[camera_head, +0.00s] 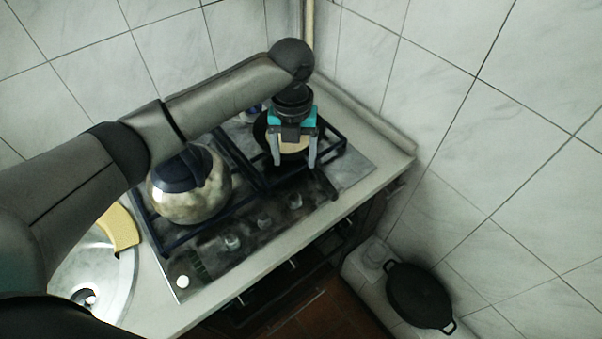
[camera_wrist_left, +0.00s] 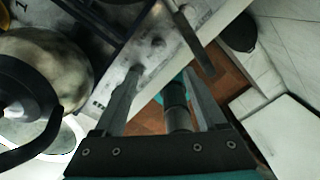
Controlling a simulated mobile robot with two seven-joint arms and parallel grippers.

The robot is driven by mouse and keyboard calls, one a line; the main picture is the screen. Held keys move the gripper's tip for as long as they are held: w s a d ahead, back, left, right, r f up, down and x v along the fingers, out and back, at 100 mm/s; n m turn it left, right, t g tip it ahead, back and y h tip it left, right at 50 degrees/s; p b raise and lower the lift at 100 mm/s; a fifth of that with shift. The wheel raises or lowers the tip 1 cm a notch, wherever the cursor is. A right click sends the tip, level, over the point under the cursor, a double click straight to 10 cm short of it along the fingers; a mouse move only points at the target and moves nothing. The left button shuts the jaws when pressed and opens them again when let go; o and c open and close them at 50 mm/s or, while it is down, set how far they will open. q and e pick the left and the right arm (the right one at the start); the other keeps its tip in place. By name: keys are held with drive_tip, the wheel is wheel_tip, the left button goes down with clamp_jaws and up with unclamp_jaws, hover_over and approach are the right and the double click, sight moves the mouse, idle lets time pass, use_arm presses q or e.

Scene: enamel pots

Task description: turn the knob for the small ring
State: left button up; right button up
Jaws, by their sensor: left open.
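The knobs are small and sit in a row along the front of the hob: a left knob (camera_head: 232,242), a middle knob (camera_head: 264,220) and a right knob (camera_head: 295,200). A knob (camera_wrist_left: 157,42) also shows in the left wrist view. I cannot tell which one serves the small ring. My left gripper (camera_head: 294,164) points down over the back right of the hob, fingers apart, with nothing held between them. In the left wrist view its fingers (camera_wrist_left: 160,76) are spread. In the head view it appears behind the right knob.
A shiny kettle (camera_head: 192,195) stands on the left grate. A pan lies below my gripper, partly hidden, its dark handle (camera_head: 327,186) reaching forward near the right knob. A sponge-like yellow thing (camera_head: 121,228) lies by the sink. A black pot (camera_head: 419,295) stands low at right.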

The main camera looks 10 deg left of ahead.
use_arm(q)
approach(294, 196)
wheel_tip(294, 196, down, 8)
drive_tip(key=shift+r+b, duration=0.1)
drive_tip(key=shift+b, duration=0.55)
drive_tip(key=shift+f, duration=0.85)
use_arm(e)
drive_tip(key=shift+s+a+f, duration=0.1)
drive_tip(key=shift+s+f, duration=0.55)
drive_tip(key=shift+f, duration=0.15)
use_arm(q)
clamp_jaws()
use_arm(e)
drive_tip(key=shift+s, duration=0.2)
